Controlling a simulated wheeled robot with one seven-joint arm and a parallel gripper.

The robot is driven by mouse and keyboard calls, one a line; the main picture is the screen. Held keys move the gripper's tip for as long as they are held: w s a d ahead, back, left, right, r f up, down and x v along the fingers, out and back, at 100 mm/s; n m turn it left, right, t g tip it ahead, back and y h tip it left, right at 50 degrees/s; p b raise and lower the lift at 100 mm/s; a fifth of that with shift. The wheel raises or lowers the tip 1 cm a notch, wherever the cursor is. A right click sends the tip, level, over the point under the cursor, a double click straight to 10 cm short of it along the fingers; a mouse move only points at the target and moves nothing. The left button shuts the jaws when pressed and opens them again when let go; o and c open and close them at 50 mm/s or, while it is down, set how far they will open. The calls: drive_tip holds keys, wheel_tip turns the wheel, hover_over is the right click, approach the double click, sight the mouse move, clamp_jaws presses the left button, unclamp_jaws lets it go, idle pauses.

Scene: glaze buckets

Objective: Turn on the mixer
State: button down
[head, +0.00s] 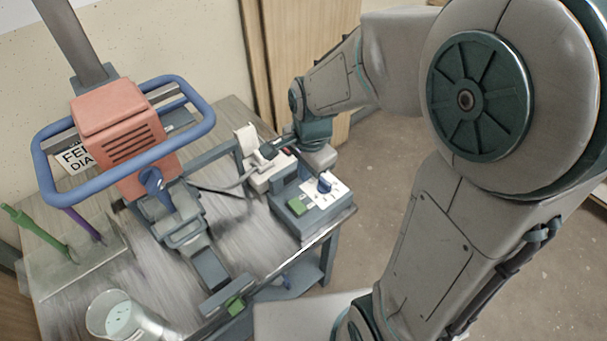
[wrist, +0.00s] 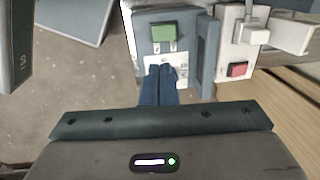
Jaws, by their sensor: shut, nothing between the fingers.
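The mixer (head: 120,130) has a salmon motor head with dark vents and a blue ring guard, left in the head view. Its control box (head: 287,222) sits at the table's right corner, with a green button (head: 298,206) and a blue knob (head: 324,187) on a white label. In the wrist view, the green button (wrist: 163,33) and part of the label (wrist: 181,63) show, but the knob cannot be made out. My gripper (wrist: 160,68) is shut and empty, its fingertips over the label. Whether they touch the panel cannot be told.
A white unit with a red switch (wrist: 237,69) stands beside the control box. A clear beaker (head: 122,318) is at the table's front left. A holder with green and purple tools (head: 75,275) stands at far left. Bare floor lies right of the table.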

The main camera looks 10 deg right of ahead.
sight(294, 200)
drive_tip(key=shift+a, duration=0.1)
idle(0.3)
drive_tip(key=b, duration=0.1)
drive_tip(key=w+b, duration=0.1)
drive_tip(key=shift+w+a+r+b, duration=0.15)
drive_tip(key=shift+a+b, duration=0.2)
drive_tip(key=shift+a, duration=0.05)
drive_tip(key=f, duration=0.4)
drive_tip(key=w+a+f, duration=0.1)
drive_tip(key=f, duration=0.4)
drive_tip(key=w+f+b, duration=0.1)
drive_tip(key=f, duration=0.3)
drive_tip(key=shift+a+f, duration=0.15)
drive_tip(key=shift+f, duration=0.25)
